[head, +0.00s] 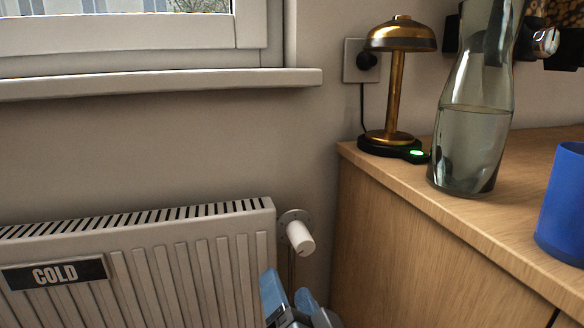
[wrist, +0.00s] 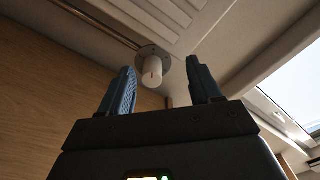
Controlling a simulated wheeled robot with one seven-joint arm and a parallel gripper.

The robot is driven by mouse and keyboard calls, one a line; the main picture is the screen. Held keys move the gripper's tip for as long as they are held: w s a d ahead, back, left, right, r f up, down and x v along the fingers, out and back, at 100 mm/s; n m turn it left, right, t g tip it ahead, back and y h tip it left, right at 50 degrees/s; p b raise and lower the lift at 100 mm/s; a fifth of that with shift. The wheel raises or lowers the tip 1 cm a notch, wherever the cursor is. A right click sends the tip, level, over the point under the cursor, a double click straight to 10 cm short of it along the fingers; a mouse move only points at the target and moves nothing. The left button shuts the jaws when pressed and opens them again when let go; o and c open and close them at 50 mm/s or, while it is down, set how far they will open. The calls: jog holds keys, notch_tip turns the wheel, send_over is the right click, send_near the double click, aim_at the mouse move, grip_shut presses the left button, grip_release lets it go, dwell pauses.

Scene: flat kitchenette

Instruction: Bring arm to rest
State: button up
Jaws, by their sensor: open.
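My gripper (head: 290,298) is at the bottom of the head view, just below the white radiator valve knob (head: 299,237). Its blue fingertips show there, and the rest of the arm is mostly out of the frame. In the wrist view my gripper (wrist: 163,92) has its two blue fingers spread apart with nothing between them. The valve knob (wrist: 153,72) appears beyond the fingers in that view, apart from them.
The white radiator (head: 180,262) with a COLD sign (head: 55,273) stands left of the gripper, below the window sill (head: 160,83). A wooden cabinet (head: 400,235) on the right carries a brass lamp (head: 396,95), a glass carafe (head: 470,145) and a blue cup (head: 562,205).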

jog(key=s+d+f+n+g+h, duration=0.1)
jog(key=s+d+f+n, duration=0.1)
jog(key=s+d+f, duration=0.5)
jog(key=s+d+f+n+h, duration=0.1)
jog(key=s+d+f, duration=0.4)
jog(key=s, duration=0.4)
jog(key=s+d+r+n+g+h, duration=0.15)
jog(key=s+d, duration=0.35)
jog(key=s, duration=0.6)
jog(key=s+d+r+n+h, duration=0.15)
jog(key=s+d, duration=0.35)
jog(key=s, duration=0.5)
notch_tip(320, 180, up, 30)
jog(key=p, duration=3)
jog(key=shift+r, duration=0.2)
